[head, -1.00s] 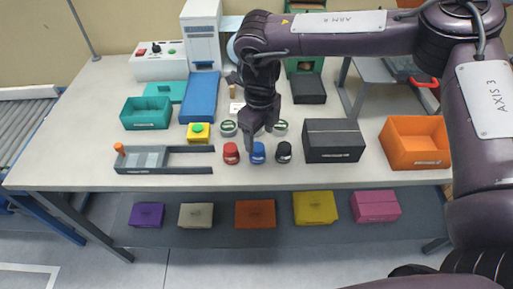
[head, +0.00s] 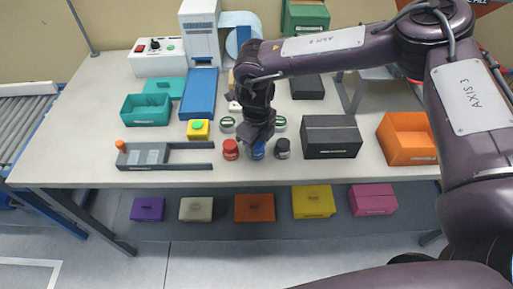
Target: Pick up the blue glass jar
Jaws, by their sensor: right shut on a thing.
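The blue glass jar (head: 258,151) stands on the table between a red jar (head: 231,149) and a black jar (head: 282,148). My right gripper (head: 257,143) comes down from above onto the blue jar and is shut on it, hiding its upper part. The jar appears to be still at table level in its row; I cannot tell whether it touches the table. My left gripper is not in the head view.
A grey rack (head: 165,156) lies to the left, with a yellow-green button box (head: 197,130) behind it. A black box (head: 331,137) and an orange bin (head: 406,140) stand to the right. Two green-ringed round lids (head: 227,124) sit behind the jars.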

